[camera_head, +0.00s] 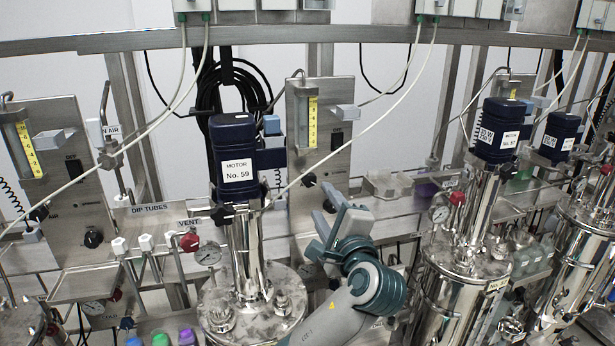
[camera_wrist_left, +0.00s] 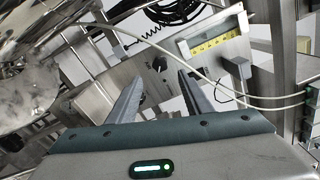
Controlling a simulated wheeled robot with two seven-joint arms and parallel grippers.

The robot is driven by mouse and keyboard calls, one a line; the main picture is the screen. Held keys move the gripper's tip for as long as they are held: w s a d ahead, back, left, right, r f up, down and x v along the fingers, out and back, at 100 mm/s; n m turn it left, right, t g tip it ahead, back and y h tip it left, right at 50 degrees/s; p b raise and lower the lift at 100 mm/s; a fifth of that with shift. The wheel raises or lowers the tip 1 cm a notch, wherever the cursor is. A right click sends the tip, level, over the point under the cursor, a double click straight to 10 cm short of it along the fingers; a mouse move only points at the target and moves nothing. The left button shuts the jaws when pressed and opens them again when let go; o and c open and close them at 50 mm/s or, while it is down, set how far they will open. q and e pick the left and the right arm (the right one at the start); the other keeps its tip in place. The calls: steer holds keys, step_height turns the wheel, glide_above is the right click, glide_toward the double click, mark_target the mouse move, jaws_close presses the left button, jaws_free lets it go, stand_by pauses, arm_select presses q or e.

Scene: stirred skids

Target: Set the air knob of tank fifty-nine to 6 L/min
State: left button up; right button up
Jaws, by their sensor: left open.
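Tank fifty-nine (camera_head: 247,270) is a shiny steel vessel with a dark blue motor (camera_head: 233,140) labelled No. 59 on top. Just right of the motor stands a steel panel with a yellow-scaled flowmeter (camera_head: 313,122); it also shows in the left wrist view (camera_wrist_left: 214,45). A black knob (camera_head: 309,180) sits low on this panel. My left gripper (camera_head: 322,204) is open just below and right of the knob. In the left wrist view the dark knob (camera_wrist_left: 159,64) appears beyond and between the open fingertips (camera_wrist_left: 160,76). The float reading is too small to tell. My right gripper is not in view.
A similar flowmeter panel (camera_head: 25,150) with its own black knob (camera_head: 93,238) stands at the left. A red-topped gauge (camera_head: 207,254) is beside tank fifty-nine. Tank fifty-seven (camera_head: 462,270) stands to the right. Pale cables cross in front of the panels.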

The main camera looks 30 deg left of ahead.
mark_target(309, 182)
arm_select(q)
steer(key=p+x, duration=0.3)
steer(key=x, duration=1)
steer(key=shift+a, duration=0.25)
steer(key=c, duration=1.1)
steer(key=shift+f, duration=0.1)
